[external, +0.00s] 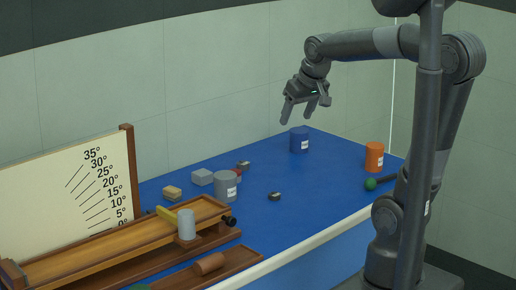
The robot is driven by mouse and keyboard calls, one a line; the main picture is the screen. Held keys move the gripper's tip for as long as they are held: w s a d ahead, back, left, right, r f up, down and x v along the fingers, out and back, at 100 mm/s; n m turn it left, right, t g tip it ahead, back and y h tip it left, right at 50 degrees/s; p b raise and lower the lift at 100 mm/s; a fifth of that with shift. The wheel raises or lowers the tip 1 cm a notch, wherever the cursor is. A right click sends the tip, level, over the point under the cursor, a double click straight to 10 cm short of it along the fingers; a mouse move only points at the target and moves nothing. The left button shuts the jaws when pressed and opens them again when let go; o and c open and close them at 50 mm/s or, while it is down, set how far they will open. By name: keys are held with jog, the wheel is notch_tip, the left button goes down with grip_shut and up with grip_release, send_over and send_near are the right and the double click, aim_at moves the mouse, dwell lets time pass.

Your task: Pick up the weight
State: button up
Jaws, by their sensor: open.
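My gripper (298,114) hangs open and empty above the far part of the blue table, its fingers pointing down. A blue cylinder (299,141) with a white label stands upright below it, apart from the fingers. An orange cylinder (374,157) with a label stands at the right. A grey cylinder (225,186) with a label stands near the middle left. The labels are too small to read, so I cannot tell which of these is the weight.
Small blocks (202,177) lie at the left, and a small dark piece (275,196) lies near the centre. A green ball (370,184) is at the right. The wooden ramp (120,245) and angle board (60,195) fill the left.

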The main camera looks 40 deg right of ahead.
jog(key=w+d+f, duration=0.1)
jog(key=w+d, duration=0.1)
jog(key=w, duration=0.7)
jog(key=m+g, duration=0.2)
jog(key=m, duration=0.1)
send_near(243, 163)
jog(key=f, duration=0.3)
jog(key=shift+w+h, duration=0.4)
jog(key=shift+x, duration=2.75)
jog(key=shift+a, duration=0.15)
jog(key=shift+c, duration=0.3)
jog(key=c, duration=1.1)
